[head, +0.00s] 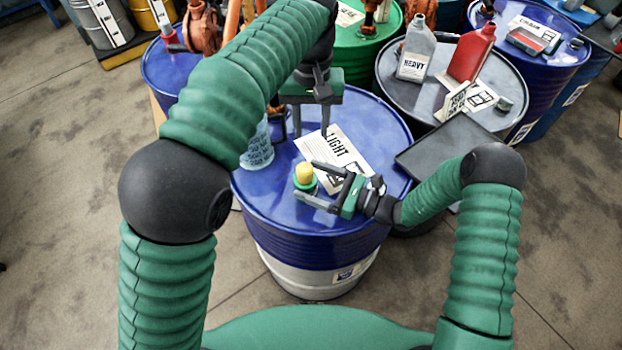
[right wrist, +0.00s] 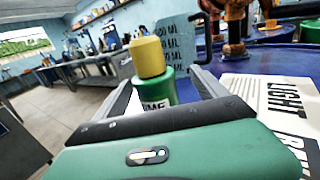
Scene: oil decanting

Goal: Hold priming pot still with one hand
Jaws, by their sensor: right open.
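The priming pot (head: 304,187) is a small green pot with a yellow top, upright on the blue drum (head: 262,192). In the right wrist view the pot (right wrist: 152,58) stands between the fingertips, its label partly hidden. My right gripper (head: 306,181) is open, with one finger on either side of the pot. Gaps seem to show beside it; contact is hard to tell. My left gripper (head: 311,132) is above the drum behind the pot, fingers pointing down and apart, with nothing seen between them.
A clear measuring jug (head: 258,150) stands left of the pot, partly behind my left arm. A LIGHT card (head: 345,150) lies behind the pot. A grey drum (head: 395,85) holding a HEAVY bottle (head: 416,50) and a red bottle (head: 470,52) stands back right.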

